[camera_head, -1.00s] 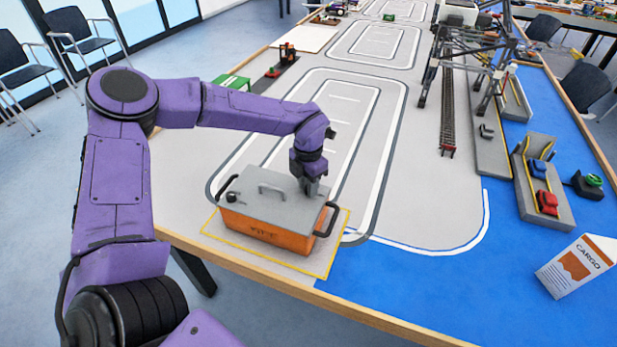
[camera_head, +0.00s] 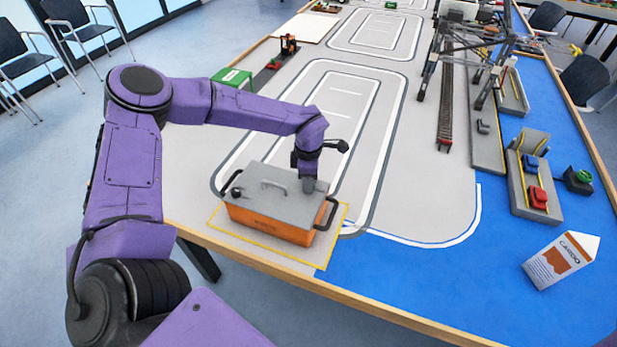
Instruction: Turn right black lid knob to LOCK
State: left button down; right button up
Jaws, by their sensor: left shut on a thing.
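An orange box (camera_head: 266,224) with a grey lid (camera_head: 262,203) stands on a yellow-outlined square near the table's front edge. The lid has a grey handle (camera_head: 273,185) in its middle and a black knob (camera_head: 236,193) at its left end. A black side handle (camera_head: 327,215) is at the box's right end. My left gripper (camera_head: 308,184) points down at the lid's right end and is shut there. It hides the right knob, so I cannot see which way the knob is turned. My right gripper is not in view.
A gantry crane (camera_head: 470,65) stands farther back. The grey roadway (camera_head: 400,180) right of the box is clear.

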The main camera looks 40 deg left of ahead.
pick_arm(q)
jog(key=shift+m, duration=0.3)
jog(key=c, duration=0.9)
grip_release()
jog(key=shift+o, duration=0.2)
jog(key=shift+r, duration=0.15)
notch_tip(320, 180, up, 10)
jog(key=b, duration=0.2)
jog(key=shift+r, duration=0.15)
